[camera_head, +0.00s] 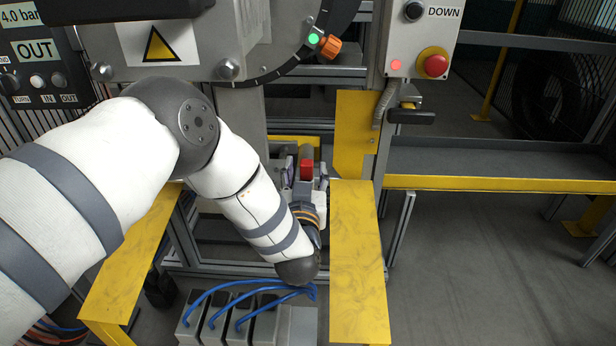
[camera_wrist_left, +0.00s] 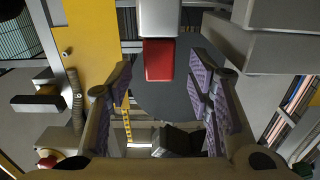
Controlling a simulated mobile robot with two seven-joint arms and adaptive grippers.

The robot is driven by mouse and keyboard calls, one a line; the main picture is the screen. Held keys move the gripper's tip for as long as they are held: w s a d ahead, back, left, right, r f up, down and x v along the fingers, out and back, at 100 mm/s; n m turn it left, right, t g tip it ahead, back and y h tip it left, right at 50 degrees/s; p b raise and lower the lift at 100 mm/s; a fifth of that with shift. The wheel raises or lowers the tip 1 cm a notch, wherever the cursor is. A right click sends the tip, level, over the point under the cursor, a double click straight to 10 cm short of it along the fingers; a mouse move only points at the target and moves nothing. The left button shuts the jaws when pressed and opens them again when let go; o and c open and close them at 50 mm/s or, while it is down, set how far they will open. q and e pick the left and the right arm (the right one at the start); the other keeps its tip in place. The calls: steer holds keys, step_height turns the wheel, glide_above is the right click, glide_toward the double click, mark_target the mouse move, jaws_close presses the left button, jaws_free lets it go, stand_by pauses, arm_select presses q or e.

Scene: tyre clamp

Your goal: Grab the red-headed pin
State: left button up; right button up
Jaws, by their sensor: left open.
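The red-headed pin (camera_head: 307,169) shows its red block-shaped head near the middle of the head view, at the machine between the yellow plates. In the wrist view its red head (camera_wrist_left: 159,61) sits at the end of a pale grey block, above centre. My left gripper (camera_head: 306,180) is open, with one finger on each side of the head in the head view. In the wrist view the purple-padded fingers (camera_wrist_left: 160,85) are spread, with a visible gap on each side of the red head. How deep the head sits between them is hard to tell. My right gripper is out of view.
Yellow plates flank my left arm, including one to its right (camera_head: 357,265). Blue hoses (camera_head: 232,290) run over grey blocks below. A red stop button (camera_head: 435,65) is on the post at upper right. A grey shelf (camera_head: 490,160) stands at right, with open floor below.

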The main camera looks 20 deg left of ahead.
arm_select(q)
steer(key=x, duration=0.2)
steer(key=shift+w+f, duration=0.1)
steer(key=shift+w, duration=0.3)
jaws_close()
